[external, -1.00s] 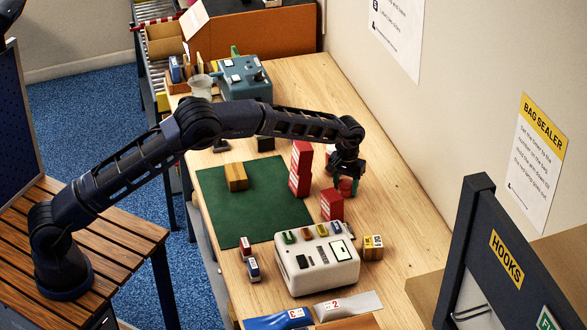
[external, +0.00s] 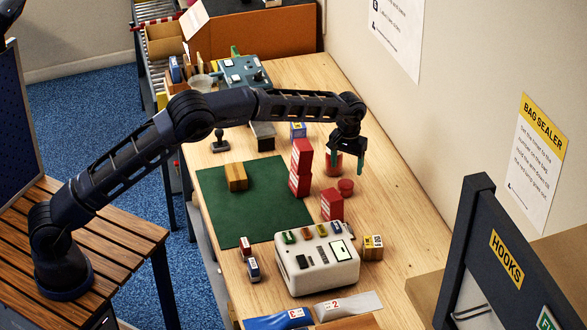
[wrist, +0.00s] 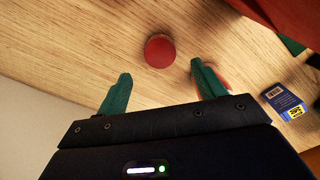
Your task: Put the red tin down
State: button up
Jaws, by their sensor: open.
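A small round red tin (external: 346,187) stands on the bare wood of the bench, right of the green mat. In the wrist view the red tin (wrist: 160,51) shows as a red disc just beyond the fingertips, with wood around it. My gripper (external: 347,164) is above the tin, pointing down, its green fingers apart and empty. The wrist view also shows my gripper (wrist: 160,72) open, with nothing between the fingers.
A larger red can (external: 334,165) stands close behind my gripper, partly hidden by a finger. Stacked red cartons (external: 300,170) are to the left and a red box (external: 332,204) is in front. A white machine (external: 316,264) is nearer. Bare bench lies to the right.

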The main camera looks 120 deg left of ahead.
jog(key=shift+r, duration=1.85)
jog(key=w+d+r+m+t, duration=0.1)
jog(key=w+d+r+m, duration=0.25)
jog(key=d+r, duration=1.35)
jog(key=s+d+r+m, duration=0.1)
jog(key=s+d+r, duration=0.15)
jog(key=d, duration=0.55)
jog(key=s+d+r+m+t, duration=0.1)
jog(key=d+r+m, duration=0.15)
jog(key=d, duration=0.55)
jog(key=s+d+r+m, duration=0.15)
jog(key=d+r, duration=0.25)
jog(key=d, duration=0.5)
jog(key=s+d+r+m+t, duration=0.1)
jog(key=s+d+m, duration=0.1)
jog(key=s+d, duration=0.75)
jog(key=s+d+r+m, duration=0.15)
jog(key=s+d, duration=0.45)
jog(key=d, duration=0.6)
jog(key=s+d+f+m, duration=0.3)
jog(key=s+d+f, duration=0.2)
jog(key=s, duration=0.4)
jog(key=s+d+f+m+t, duration=0.1)
jog(key=s+d+f+m, duration=0.2)
jog(key=s, duration=0.7)
jog(key=d+f, duration=0.2)
jog(key=shift+d+t, duration=0.3)
jog(key=shift+d, duration=0.1)
